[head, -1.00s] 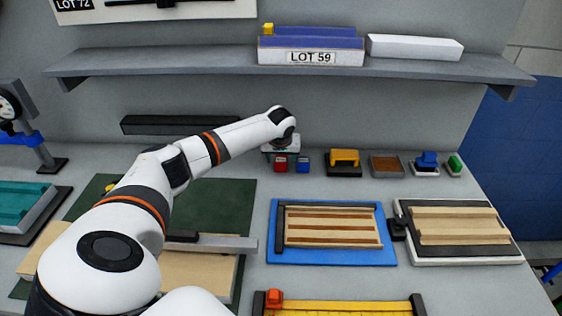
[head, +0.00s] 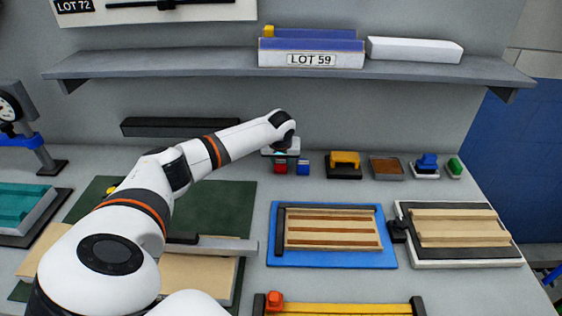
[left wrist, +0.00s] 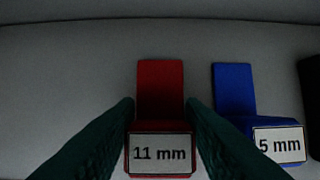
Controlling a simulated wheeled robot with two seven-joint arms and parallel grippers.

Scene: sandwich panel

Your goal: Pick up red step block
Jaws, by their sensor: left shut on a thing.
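The red step block (left wrist: 160,95), labelled "11 mm", stands upright between the dark green fingers of my left gripper (left wrist: 160,110) in the left wrist view. The fingers are shut on its sides. In the head view the red block (head: 280,169) shows just under my left gripper (head: 281,158) on the worktop at the back; the wrist hides its upper part. I cannot tell whether it is clear of the worktop. My right gripper is not in view.
A blue step block (left wrist: 232,90) labelled "5 mm" stands close to the right; it also shows in the head view (head: 303,169). Further right are a yellow-and-black block (head: 344,165) and a brown tray (head: 386,169). The shelf (head: 200,67) is above.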

